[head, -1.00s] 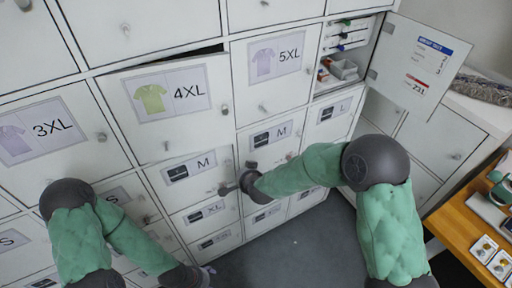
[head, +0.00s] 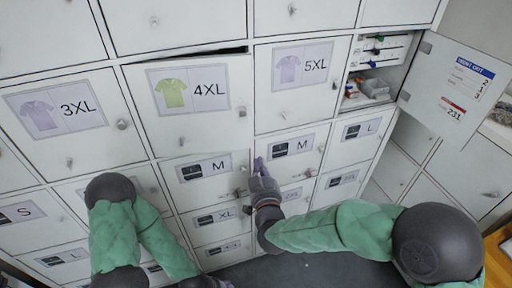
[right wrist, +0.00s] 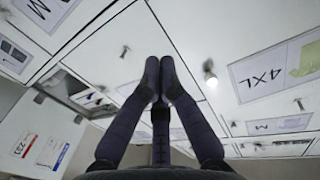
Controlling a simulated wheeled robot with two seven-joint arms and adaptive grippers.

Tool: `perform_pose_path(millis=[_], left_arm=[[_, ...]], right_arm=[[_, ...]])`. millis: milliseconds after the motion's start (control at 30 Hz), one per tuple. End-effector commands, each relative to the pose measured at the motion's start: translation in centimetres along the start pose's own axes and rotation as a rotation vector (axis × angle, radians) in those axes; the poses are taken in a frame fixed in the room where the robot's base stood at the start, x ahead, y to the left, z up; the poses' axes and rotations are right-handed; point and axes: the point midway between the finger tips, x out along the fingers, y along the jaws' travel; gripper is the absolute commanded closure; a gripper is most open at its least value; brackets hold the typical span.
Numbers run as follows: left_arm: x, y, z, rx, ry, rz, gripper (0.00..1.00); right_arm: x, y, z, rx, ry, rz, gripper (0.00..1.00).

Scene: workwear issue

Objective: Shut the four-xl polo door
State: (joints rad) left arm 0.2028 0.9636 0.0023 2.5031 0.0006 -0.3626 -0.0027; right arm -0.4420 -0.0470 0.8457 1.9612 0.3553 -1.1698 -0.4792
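The 4XL polo door (head: 205,125), white with a green shirt label, stands slightly ajar, with a dark gap along its top edge. Its round knob (head: 241,109) is at its right side. My right gripper (head: 259,163) is below the door's lower right corner, in front of the M drawers, apart from the door. In the right wrist view its fingertips (right wrist: 160,72) are together with nothing between them. My left gripper is low at the bottom edge, mostly cut off.
The 3XL door (head: 70,120) and 5XL door (head: 295,85) on either side look shut. At the right a small locker door (head: 455,85) hangs wide open, showing boxes inside. Smaller M and L doors with knobs lie below. Open floor shows at the bottom.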

Motion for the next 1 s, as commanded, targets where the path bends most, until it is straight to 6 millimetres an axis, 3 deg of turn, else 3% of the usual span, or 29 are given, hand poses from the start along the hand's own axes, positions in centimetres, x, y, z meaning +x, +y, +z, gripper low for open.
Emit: perform_pose_path(millis=[300, 500, 1000], left_arm=[[0.7, -0.2, 0.0, 0.000, -0.001, 0.000, 0.30], [1.0, -0.3, 0.0, 0.000, -0.001, 0.000, 0.30], [1.1, -0.4, 0.0, 0.000, -0.001, 0.000, 0.30]], right_arm=[[5.8, 0.0, 0.2, 0.002, -0.001, 0.001, 1.00], [8.0, 0.0, 0.1, 0.002, -0.001, -0.001, 1.00], [8.8, 0.0, 0.1, 0.002, -0.001, -0.002, 1.00]])
